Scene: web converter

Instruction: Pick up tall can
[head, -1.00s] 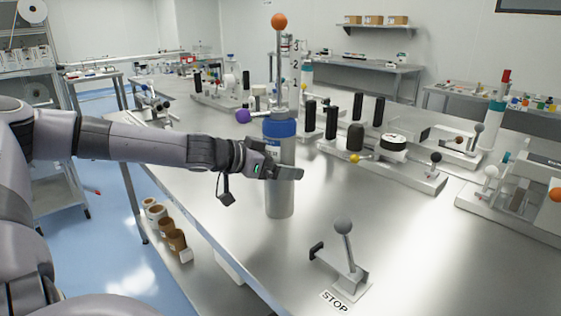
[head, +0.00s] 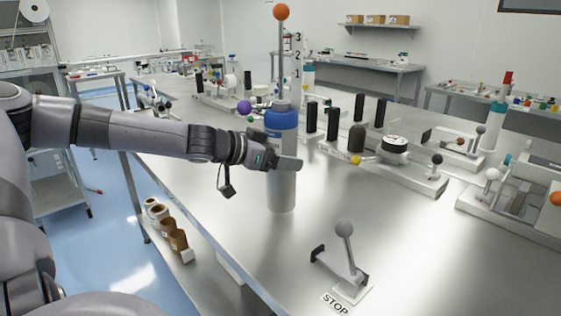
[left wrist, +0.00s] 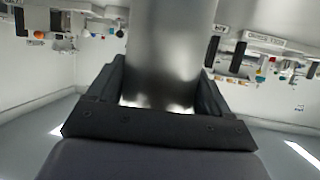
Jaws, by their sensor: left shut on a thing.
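The tall can (head: 282,190) is a grey cylinder with a blue top, upright over the metal table in the head view. My left gripper (head: 285,163) is shut around its middle from the left. In the left wrist view the can's grey body (left wrist: 172,45) fills the space between the fingers of my left gripper (left wrist: 165,95). The fingers hide part of the can in the head view. Whether its base touches the table is hard to tell. My right gripper is not in view.
The metal table (head: 220,240) is bare around the can's base. A grey-knobbed lever (head: 345,250) marked STOP stands in front, to the right. Black rollers (head: 332,117) on a machine base stand behind to the right. A purple ball (head: 244,107) is behind to the left.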

